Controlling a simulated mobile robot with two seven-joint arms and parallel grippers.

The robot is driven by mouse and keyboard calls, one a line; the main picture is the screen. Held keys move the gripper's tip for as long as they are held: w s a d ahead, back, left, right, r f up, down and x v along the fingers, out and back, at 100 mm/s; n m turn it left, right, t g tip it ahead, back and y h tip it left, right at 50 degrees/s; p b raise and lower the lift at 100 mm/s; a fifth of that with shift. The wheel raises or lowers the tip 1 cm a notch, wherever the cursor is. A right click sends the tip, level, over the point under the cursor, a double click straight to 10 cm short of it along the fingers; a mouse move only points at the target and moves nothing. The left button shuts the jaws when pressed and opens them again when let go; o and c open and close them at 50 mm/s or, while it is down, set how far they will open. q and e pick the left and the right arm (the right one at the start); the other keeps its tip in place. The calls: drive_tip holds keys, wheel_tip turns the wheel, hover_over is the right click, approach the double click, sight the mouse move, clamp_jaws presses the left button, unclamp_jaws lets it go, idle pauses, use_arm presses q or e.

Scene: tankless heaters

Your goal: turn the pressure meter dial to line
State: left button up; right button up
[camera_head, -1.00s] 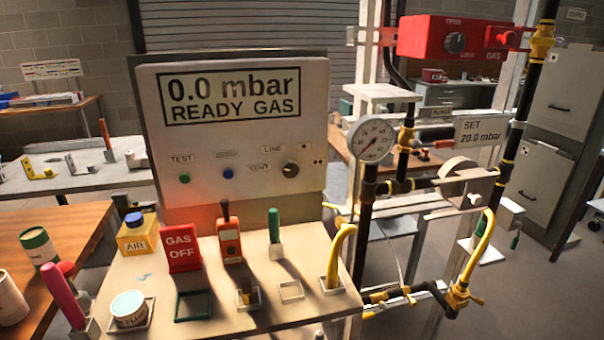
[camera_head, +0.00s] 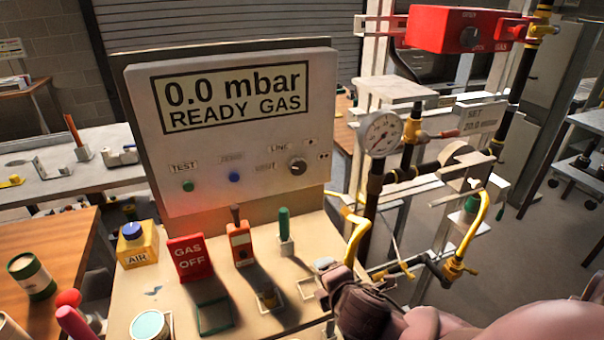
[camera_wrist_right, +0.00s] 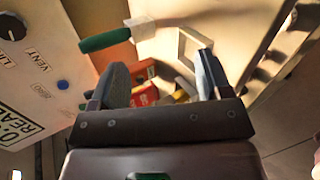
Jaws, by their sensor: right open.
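The meter panel (camera_head: 235,130) stands upright with a screen reading "0.0 mbar READY GAS". Its dark round dial (camera_head: 298,166) is at the panel's lower right, near the LINE and VENT labels. The dial's exact setting is too small to read. In the right wrist view the dial (camera_wrist_right: 10,25) shows at the upper left corner, with VENT and LINE lettering close by. My right gripper (camera_head: 327,281) is low and in front of the panel, below the dial and apart from it. In the right wrist view its fingers (camera_wrist_right: 162,80) are spread and empty. My left gripper is not in view.
Below the panel, a bench holds a green-handled tool (camera_head: 284,224), an orange device (camera_head: 240,243), a red GAS OFF sign (camera_head: 190,257) and a yellow AIR block (camera_head: 137,243). A gauge (camera_head: 380,134) with pipes and a yellow hose (camera_head: 357,237) stands right of the panel.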

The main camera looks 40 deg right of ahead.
drive_tip(key=w+d+r+n+t, duration=0.2)
drive_tip(key=w+r+n+t, duration=0.1)
drive_tip(key=w+r+n, duration=0.3)
drive_tip(key=n+t+h+p, duration=0.1)
drive_tip(key=n+t+p, duration=0.15)
drive_tip(key=n, duration=0.85)
approach(299, 168)
drive_tip(key=shift+t, duration=0.35)
drive_tip(key=x, duration=0.7)
drive_tip(key=shift+w+d+f+b, duration=0.1)
drive_tip(key=shift+w+f+b, duration=0.05)
drive_tip(key=shift+f+b, duration=0.15)
drive_tip(key=shift+x, duration=0.8)
drive_tip(key=shift+c, duration=0.6)
drive_tip(key=c, duration=0.8)
